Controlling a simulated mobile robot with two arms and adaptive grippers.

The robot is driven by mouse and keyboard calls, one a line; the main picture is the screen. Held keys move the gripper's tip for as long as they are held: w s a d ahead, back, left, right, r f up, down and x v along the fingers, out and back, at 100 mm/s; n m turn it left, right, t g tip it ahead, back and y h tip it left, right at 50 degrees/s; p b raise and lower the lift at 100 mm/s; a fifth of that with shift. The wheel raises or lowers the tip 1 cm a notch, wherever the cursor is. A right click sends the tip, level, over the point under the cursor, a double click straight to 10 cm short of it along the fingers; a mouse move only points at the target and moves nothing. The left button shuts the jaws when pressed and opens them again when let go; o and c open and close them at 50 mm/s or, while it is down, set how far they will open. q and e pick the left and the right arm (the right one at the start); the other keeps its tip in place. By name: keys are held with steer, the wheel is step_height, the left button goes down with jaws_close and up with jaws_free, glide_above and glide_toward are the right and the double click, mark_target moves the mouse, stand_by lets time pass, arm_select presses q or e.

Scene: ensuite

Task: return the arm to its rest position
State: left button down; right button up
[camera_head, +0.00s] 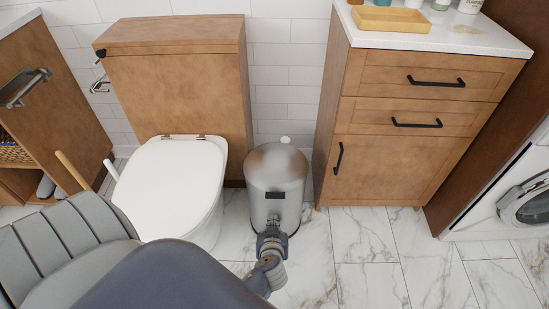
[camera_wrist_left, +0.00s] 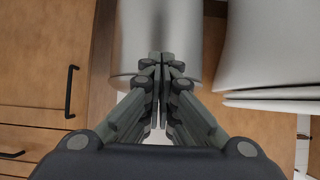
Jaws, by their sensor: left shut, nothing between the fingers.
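My left arm comes in from the lower left in the head view, and its left gripper (camera_head: 274,222) is at the lower front of a grey metal bin (camera_head: 276,175). In the left wrist view, the left gripper (camera_wrist_left: 160,60) is shut with its fingers together and nothing between them. The bin (camera_wrist_left: 156,30) stands just beyond the fingertips there; I cannot tell whether they touch it. My right gripper is not in view.
The closed toilet (camera_head: 172,188) stands left of the bin, close to my arm. A wooden cabinet (camera_head: 395,165) with black handles is to the right. A washing machine (camera_head: 520,205) is at the far right. The marble floor (camera_head: 375,260) in front of the cabinet is clear.

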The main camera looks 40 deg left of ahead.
arm_select(q)
steer(key=shift+s, duration=0.1)
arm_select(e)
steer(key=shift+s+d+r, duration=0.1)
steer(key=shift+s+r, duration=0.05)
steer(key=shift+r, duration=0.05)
arm_select(q)
steer(key=shift+s+f, duration=0.1)
